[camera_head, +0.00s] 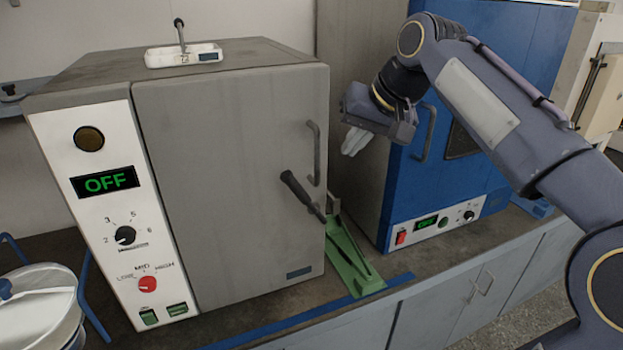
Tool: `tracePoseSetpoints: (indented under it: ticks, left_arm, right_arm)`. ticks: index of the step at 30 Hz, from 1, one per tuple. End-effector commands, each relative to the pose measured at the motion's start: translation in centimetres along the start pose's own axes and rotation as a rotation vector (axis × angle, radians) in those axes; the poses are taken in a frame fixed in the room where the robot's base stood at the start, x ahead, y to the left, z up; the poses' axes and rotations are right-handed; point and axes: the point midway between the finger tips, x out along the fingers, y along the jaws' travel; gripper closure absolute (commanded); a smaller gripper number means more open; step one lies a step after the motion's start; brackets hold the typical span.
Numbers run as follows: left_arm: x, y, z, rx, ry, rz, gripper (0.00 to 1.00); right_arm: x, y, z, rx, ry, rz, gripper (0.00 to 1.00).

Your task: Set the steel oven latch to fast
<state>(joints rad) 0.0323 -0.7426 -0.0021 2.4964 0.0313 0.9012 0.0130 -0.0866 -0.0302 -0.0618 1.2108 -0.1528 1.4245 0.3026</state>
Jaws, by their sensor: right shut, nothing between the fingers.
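The steel oven (235,180) is the grey box at the left, with its door closed against the body. Its latch (303,195) is a dark lever at the door's right edge, tilted with its black grip up and to the left. The lever's lower end meets a small bracket by the oven's edge. My right gripper (354,142) is shut and empty, up and to the right of the latch and apart from it, in front of the blue cabinet's grey side. My left gripper is out of view.
A blue oven (470,130) stands at the right. A green bracket-like piece (350,262) lies between the ovens. A white base with an upright lever (183,55) sits on the steel oven. The control panel (110,210) reads OFF. A round metal vessel (38,305) is at the lower left.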

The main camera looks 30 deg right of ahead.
Motion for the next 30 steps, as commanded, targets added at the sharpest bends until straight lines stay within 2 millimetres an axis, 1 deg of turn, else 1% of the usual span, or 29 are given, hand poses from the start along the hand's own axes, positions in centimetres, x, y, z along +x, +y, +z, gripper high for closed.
tracePoseSetpoints:
  ticks: [9, 11, 14, 17, 27, 30]
  left_arm:
    - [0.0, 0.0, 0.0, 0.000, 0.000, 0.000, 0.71]
    - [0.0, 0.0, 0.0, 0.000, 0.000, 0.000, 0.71]
    - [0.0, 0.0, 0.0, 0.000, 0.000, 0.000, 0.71]
    - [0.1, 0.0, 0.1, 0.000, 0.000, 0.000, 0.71]
    - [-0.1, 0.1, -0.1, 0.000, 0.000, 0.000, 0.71]
    - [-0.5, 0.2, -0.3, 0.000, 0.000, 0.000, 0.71]
  right_arm:
    - [0.0, 0.0, 0.0, 0.001, 0.001, 0.000, 1.00]
    - [0.2, 0.0, 0.0, 0.000, 0.001, 0.000, 1.00]
    - [1.2, 0.0, 0.0, 0.000, 0.000, 0.000, 1.00]
    - [2.8, 0.0, 0.1, 0.001, -0.002, 0.000, 1.00]
    - [10.0, 0.0, 0.0, 0.001, -0.003, 0.001, 1.00]
    - [11.1, -1.2, 0.1, -0.003, -0.001, -0.002, 1.00]
